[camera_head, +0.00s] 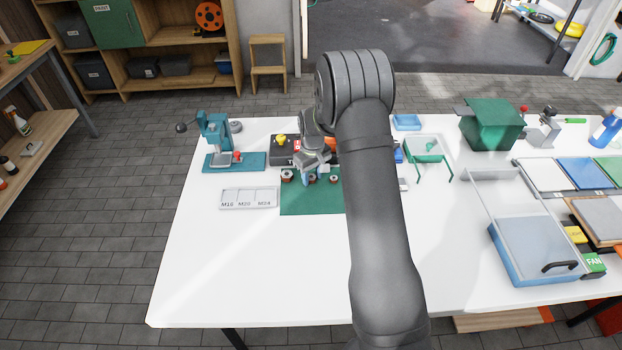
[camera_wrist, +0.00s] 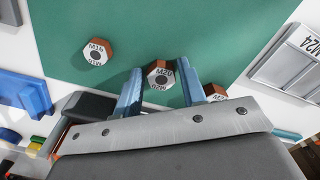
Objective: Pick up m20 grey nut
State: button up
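The M20 nut (camera_wrist: 160,74) lies on the green mat (camera_wrist: 190,25) in the wrist view, a hexagon with a grey labelled top and brown sides. My gripper (camera_wrist: 161,90) is open, with one blue finger on each side of this nut. A gap shows beside each finger; I cannot tell how high the tips are above the mat. In the head view my gripper (camera_head: 311,179) is over the mat (camera_head: 310,206), and the M20 nut is hidden there. The M16 nut (camera_wrist: 97,52) lies to the left in the wrist view. Another nut (camera_wrist: 215,91) is partly hidden behind the right finger.
A sorting tray (camera_head: 248,198) marked M16, M20 and M24 lies left of the mat in the head view; its edge shows in the wrist view (camera_wrist: 291,62). A teal press (camera_head: 218,145) stands behind the tray. The white table (camera_head: 240,270) is clear in front.

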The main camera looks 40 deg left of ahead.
jog(key=c, duration=0.6)
jog(key=shift+c, duration=0.2)
